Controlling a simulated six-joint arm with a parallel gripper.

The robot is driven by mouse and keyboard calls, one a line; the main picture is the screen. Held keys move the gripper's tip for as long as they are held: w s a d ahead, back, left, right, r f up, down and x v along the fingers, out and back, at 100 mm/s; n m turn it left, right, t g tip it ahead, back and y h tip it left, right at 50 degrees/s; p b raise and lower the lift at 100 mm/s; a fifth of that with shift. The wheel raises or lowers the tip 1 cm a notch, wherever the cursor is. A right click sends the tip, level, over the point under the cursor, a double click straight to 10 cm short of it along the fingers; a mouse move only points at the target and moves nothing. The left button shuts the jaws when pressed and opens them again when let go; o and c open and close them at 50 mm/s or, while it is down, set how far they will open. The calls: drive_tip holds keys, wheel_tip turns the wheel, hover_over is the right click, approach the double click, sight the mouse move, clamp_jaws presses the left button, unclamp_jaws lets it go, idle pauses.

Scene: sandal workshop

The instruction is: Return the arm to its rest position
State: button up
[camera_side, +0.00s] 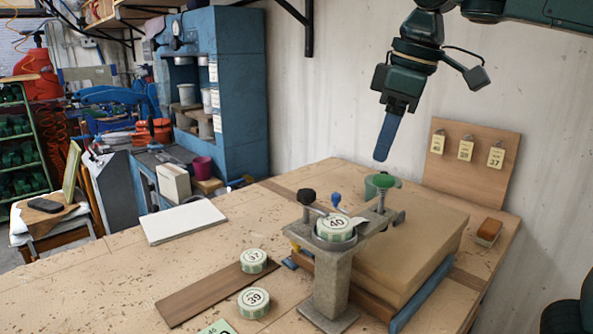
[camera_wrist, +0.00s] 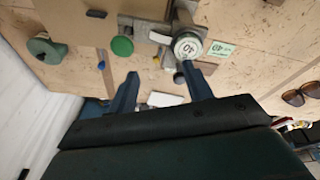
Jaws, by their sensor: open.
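My gripper (camera_side: 387,138) hangs in the air above the back of the workbench, clear of everything on it. Its blue fingers point down and overlap in the side view. In the wrist view my gripper (camera_wrist: 162,84) shows two fingers spread apart with nothing between them. A round white and green piece marked 40 (camera_side: 336,227) sits in the ring of a grey metal stand (camera_side: 331,280). The piece marked 40 also shows in the wrist view (camera_wrist: 188,46), beyond the fingertips.
Pieces marked 37 (camera_side: 253,260) and 39 (camera_side: 253,301) rest at a wooden strip (camera_side: 205,297). A thick tan block (camera_side: 415,250) lies behind the stand. A board with tags (camera_side: 470,165) leans at the wall. A white slab (camera_side: 183,221) lies left. Air around my gripper is free.

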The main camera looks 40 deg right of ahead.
drive_tip(key=s+d+f+m+t, duration=0.1)
drive_tip(key=s+d+f+m, duration=0.1)
drive_tip(key=s+f, duration=0.4)
drive_tip(key=s+d+f+m+t, duration=0.1)
drive_tip(key=s+d+f+m, duration=0.1)
drive_tip(key=s+f, duration=0.4)
drive_tip(key=shift+s+f+m+t, duration=0.35)
drive_tip(key=shift+f+m+t, duration=0.05)
drive_tip(key=shift+f, duration=0.7)
